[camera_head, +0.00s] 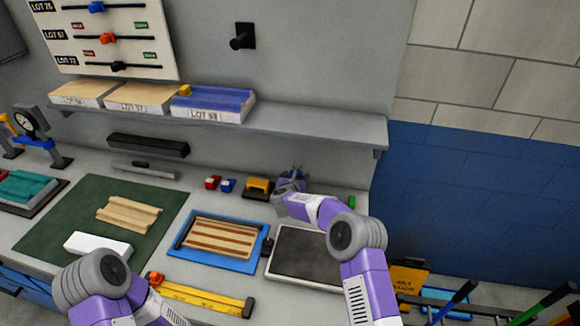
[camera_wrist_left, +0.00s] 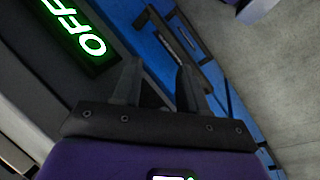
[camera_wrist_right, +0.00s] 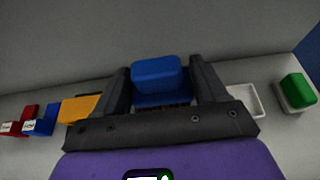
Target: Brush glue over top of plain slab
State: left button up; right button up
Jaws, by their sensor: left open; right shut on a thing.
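A pale, plain-looking slab (camera_head: 97,246) lies on the green mat (camera_head: 60,215), and a ridged wooden piece (camera_head: 128,213) lies behind it. I cannot tell for certain which is the plain slab. My right gripper (camera_head: 290,182) is at the back of the bench, right of the yellow block. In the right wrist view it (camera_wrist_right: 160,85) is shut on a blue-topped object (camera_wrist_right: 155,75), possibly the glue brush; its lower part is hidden. My left gripper (camera_wrist_left: 158,85) is open and empty in the left wrist view, near a blue front with a dark handle.
A striped panel sits in a blue tray (camera_head: 178,252) at mid-bench, with a dark plate (camera_head: 300,260) to its right. A yellow rule (camera_head: 205,297) lies in front. A yellow block (camera_head: 258,187) and a green block (camera_head: 350,203) flank my right gripper. A shelf (camera_head: 300,125) overhangs the back.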

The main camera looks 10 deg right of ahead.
jog(key=shift+w+a+f, duration=0.1)
jog(key=shift+w+a, duration=0.35)
jog(key=shift+w, duration=0.4)
pick_arm(q)
jog(key=shift+w+f+b, duration=0.2)
jog(key=shift+f+b, duration=0.35)
jog(key=shift+b, duration=0.05)
jog(key=shift+w+f+b, duration=0.15)
jog(key=shift+f+b, duration=0.35)
jog(key=shift+b, duration=0.05)
pick_arm(e)
jog(key=shift+f, duration=2.95)
pick_arm(q)
jog(key=shift+f+b, duration=0.7)
jog(key=shift+b, duration=0.05)
pick_arm(e)
jog(key=shift+f, duration=0.65)
jog(key=shift+r, duration=0.15)
pick_arm(q)
jog(key=shift+r+p, duration=1.1)
pick_arm(e)
jog(key=shift+r, duration=3.45)
